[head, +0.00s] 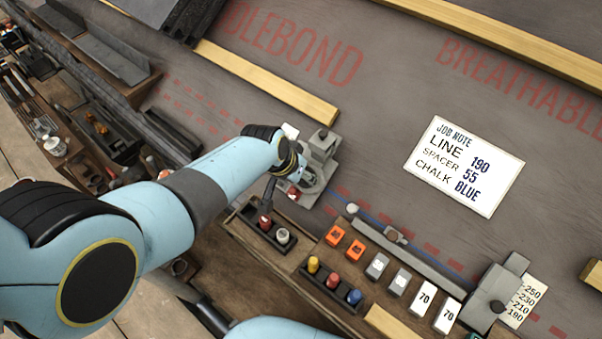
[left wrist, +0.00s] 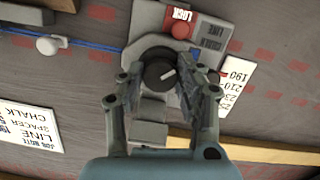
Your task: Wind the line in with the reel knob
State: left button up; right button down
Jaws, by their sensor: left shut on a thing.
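The grey chalk line reel (head: 324,146) stands on the roof deck in the head view, partly hidden by my left arm. In the left wrist view its round dark reel knob (left wrist: 158,73) has a white mark and sits between the two fingers. My left gripper (left wrist: 160,84) is shut on this knob; its fingertips are largely hidden in the head view. A red lock button (left wrist: 180,30) is beside the knob on the reel housing. A blue line (left wrist: 95,47) runs from the reel along the deck past a white rounded piece (left wrist: 48,45). My right gripper is not in view.
A job note (head: 465,166) reads line 190, spacer 55, chalk blue. A wooden tray (head: 345,318) holds yellow, red and blue bottles, near orange and grey blocks. A wooden batten (head: 268,83) lies behind the reel. The deck around the note is clear.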

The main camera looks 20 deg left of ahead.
pick_arm(q)
jog(key=shift+s, duration=0.1)
dwell(0.3)
jog(key=o, duration=1.1)
jog(key=shift+o, duration=0.2)
jog(key=v, duration=1.2)
